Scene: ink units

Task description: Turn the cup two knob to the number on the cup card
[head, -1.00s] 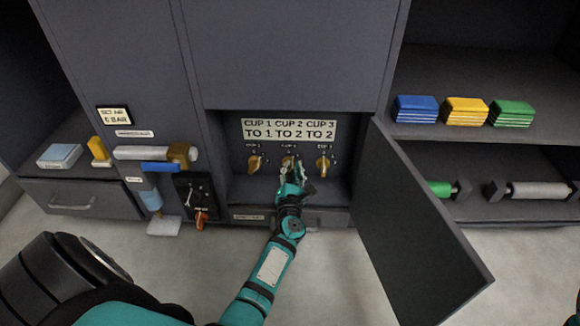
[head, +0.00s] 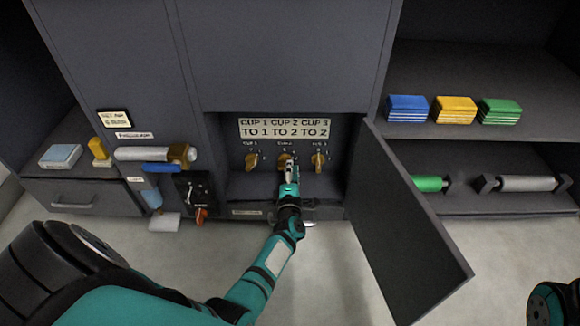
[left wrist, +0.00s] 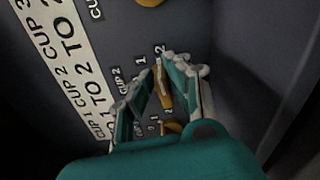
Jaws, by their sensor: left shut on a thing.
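The cup card (head: 285,128) above the knobs reads CUP 1 TO 1, CUP 2 TO 2, CUP 3 TO 2. The cup two knob (head: 286,160) is the yellow middle one of three in the recess. My left gripper (head: 289,172) is at this knob from the front and hides its lower part. In the left wrist view my left gripper's fingers (left wrist: 158,90) stand on both sides of the cup two knob (left wrist: 163,86), shut on it. The marks 1 and 2 show beside it; its exact pointing is unclear. My right gripper is not in view.
The cup one knob (head: 252,161) and cup three knob (head: 318,161) stand close on either side. An open door (head: 412,220) juts out right of the recess. Shelves with blue, yellow and green stacks (head: 455,110) are further right. A red-handled valve (head: 201,215) is at left.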

